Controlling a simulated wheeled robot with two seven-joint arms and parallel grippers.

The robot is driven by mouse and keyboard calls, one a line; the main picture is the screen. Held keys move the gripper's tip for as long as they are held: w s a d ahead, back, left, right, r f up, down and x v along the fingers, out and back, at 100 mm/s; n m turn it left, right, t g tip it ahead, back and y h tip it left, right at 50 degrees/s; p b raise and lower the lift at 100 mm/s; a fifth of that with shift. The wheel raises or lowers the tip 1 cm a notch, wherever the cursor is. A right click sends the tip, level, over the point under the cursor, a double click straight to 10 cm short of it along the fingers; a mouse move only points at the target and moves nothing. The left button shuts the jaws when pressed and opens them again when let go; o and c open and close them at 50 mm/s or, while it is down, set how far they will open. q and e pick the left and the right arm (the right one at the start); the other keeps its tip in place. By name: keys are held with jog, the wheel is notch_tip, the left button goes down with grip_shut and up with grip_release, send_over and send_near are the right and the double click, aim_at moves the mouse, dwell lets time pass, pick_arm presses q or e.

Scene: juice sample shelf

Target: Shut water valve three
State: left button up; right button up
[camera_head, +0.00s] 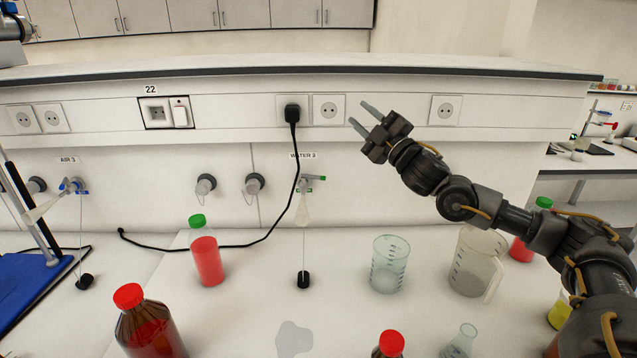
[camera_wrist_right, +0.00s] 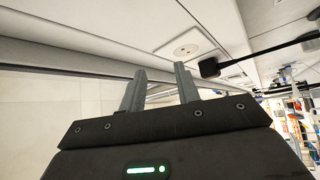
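The water valve three (camera_head: 304,184) is on the white back panel under the WATER 3 label (camera_head: 303,155). Its green handle (camera_head: 314,177) points to the right, and a pale nozzle (camera_head: 302,210) hangs below it. My right gripper (camera_head: 362,115) is above and to the right of the valve, clear of it, near the wall sockets. Its two fingers are apart with nothing between them; they also show parted in the right wrist view (camera_wrist_right: 160,84). The valve is not recognisable in the wrist view. My left gripper is not in view.
A black plug (camera_head: 292,114) has a cable hanging past the valve's left side. A beaker (camera_head: 388,264) and a jug (camera_head: 476,262) stand to the right below my right arm. A green-capped red bottle (camera_head: 206,252) stands to the left. The AIR 3 valve (camera_head: 72,186) is farther left.

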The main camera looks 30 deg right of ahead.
jog(key=w+a+f+n+g+h, duration=0.1)
jog(key=w+a+f+g, duration=0.15)
jog(key=f, duration=0.75)
jog(key=n+g+h+b, duration=0.1)
jog(key=g+h, duration=0.1)
jog(key=g, duration=0.1)
send_near(319, 178)
jog(key=w, duration=0.3)
jog(key=w+p, duration=0.1)
jog(key=w, duration=0.2)
jog(key=w+f+p, duration=0.1)
jog(key=w, duration=0.2)
jog(key=shift+w+a+f, duration=0.1)
jog(key=shift+w+a, duration=0.2)
jog(key=shift+w, duration=0.05)
jog(key=shift+w+f, duration=0.15)
jog(key=shift+w, duration=0.4)
grip_shut()
jog(key=shift+n+y, duration=0.3)
